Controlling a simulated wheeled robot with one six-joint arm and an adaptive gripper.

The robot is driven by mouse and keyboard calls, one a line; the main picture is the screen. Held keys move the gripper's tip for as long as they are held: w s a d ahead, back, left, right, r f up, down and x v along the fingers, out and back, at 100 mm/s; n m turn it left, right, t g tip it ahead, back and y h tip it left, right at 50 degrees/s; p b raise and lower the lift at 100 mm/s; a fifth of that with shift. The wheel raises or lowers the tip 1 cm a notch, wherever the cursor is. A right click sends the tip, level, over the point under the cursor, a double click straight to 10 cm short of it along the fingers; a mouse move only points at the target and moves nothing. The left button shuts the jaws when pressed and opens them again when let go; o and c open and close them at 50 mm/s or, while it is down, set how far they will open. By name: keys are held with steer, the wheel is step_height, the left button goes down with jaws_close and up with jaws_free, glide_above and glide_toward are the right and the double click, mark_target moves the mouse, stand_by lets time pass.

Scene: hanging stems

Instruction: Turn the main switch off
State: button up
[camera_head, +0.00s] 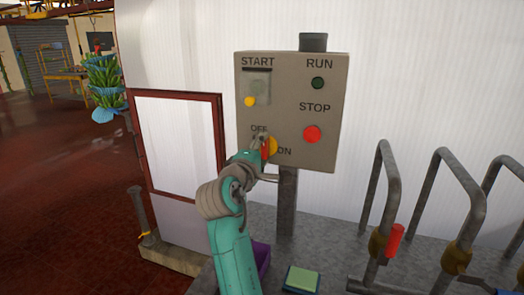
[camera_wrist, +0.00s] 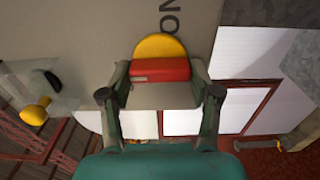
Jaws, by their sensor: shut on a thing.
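The main switch is a yellow disc (camera_head: 272,146) with a red handle (camera_wrist: 160,69), low on the grey control box (camera_head: 300,85). The "OFF" label is above it and the "ON" label to its right. In the head view the handle looks about upright, roughly in line with "OFF", though my gripper partly hides it. My gripper (camera_head: 262,149) is shut on the red handle. In the wrist view its two fingers (camera_wrist: 161,82) stand at the handle's two ends, and the yellow disc (camera_wrist: 160,46) shows behind it.
The box also carries a covered START switch (camera_head: 257,88), a green RUN lamp (camera_head: 318,83) and a red STOP button (camera_head: 312,134). Bent metal rails (camera_head: 425,210) stand on the right. A brown-framed panel (camera_head: 180,145) stands left of my arm. Red floor (camera_head: 65,190) lies open at left.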

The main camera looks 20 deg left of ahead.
stand_by(0.3)
steer(key=o, duration=1.1)
steer(key=shift+o, duration=0.2)
steer(key=s, duration=1.2)
steer(key=shift+a, duration=0.2)
